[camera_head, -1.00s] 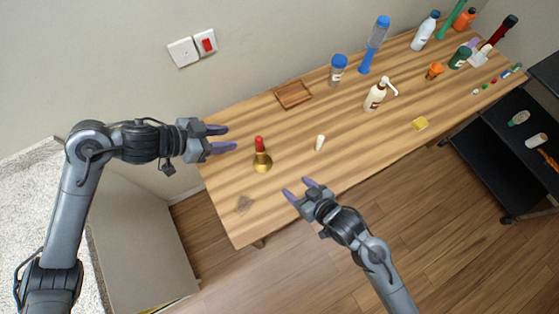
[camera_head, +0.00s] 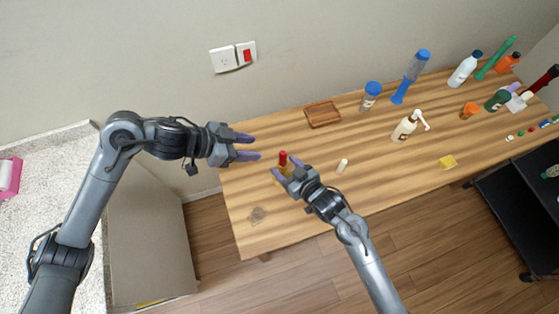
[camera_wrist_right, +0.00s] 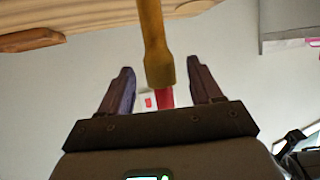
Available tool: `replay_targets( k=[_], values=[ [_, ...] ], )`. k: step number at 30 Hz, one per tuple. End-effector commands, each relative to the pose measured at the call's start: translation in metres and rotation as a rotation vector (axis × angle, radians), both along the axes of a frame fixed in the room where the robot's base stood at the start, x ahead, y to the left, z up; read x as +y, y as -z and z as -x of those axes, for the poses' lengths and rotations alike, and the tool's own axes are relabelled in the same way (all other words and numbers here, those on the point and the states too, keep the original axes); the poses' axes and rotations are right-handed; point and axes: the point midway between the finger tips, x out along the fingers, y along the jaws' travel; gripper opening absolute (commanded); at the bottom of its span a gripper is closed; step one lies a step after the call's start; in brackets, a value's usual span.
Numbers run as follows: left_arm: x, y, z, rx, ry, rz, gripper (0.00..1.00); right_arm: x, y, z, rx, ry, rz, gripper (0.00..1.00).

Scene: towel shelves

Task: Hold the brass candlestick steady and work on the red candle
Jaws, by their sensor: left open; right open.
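The brass candlestick (camera_head: 277,177) stands on the wooden table with the red candle (camera_head: 283,158) upright in its top. My right gripper (camera_head: 284,171) is at the candlestick and partly hides it in the head view. In the right wrist view the brass stem (camera_wrist_right: 154,45) and red candle (camera_wrist_right: 164,97) appear between the open right fingers (camera_wrist_right: 162,80), with gaps on both sides. My left gripper (camera_head: 256,146) is open and empty, to the left of the red candle and apart from it.
A short cream candle-like piece (camera_head: 342,166) is right of the candlestick. A brown wooden tray (camera_head: 322,114) lies behind. A pump bottle (camera_head: 404,129), a yellow sponge-like block (camera_head: 447,162) and several bottles occupy the right side. The table's front left is clear apart from a dark mark.

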Motion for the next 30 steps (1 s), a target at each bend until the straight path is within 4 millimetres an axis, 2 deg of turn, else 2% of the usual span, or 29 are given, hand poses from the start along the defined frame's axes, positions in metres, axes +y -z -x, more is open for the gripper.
replay_targets(
  k=[9,22,30],
  values=[
    [0.0,0.0,0.0,0.0,0.0,0.0,0.43,0.02,0.013,-0.025,0.001,-0.001,0.0,0.64],
    [0.0,0.0,0.0,0.0,0.0,0.0,0.43,0.024,0.016,-0.03,-0.001,0.0,0.001,0.64],
    [0.0,0.0,0.0,0.0,0.0,0.0,0.43,0.024,0.016,-0.029,-0.001,0.0,0.001,0.24]
  ],
)
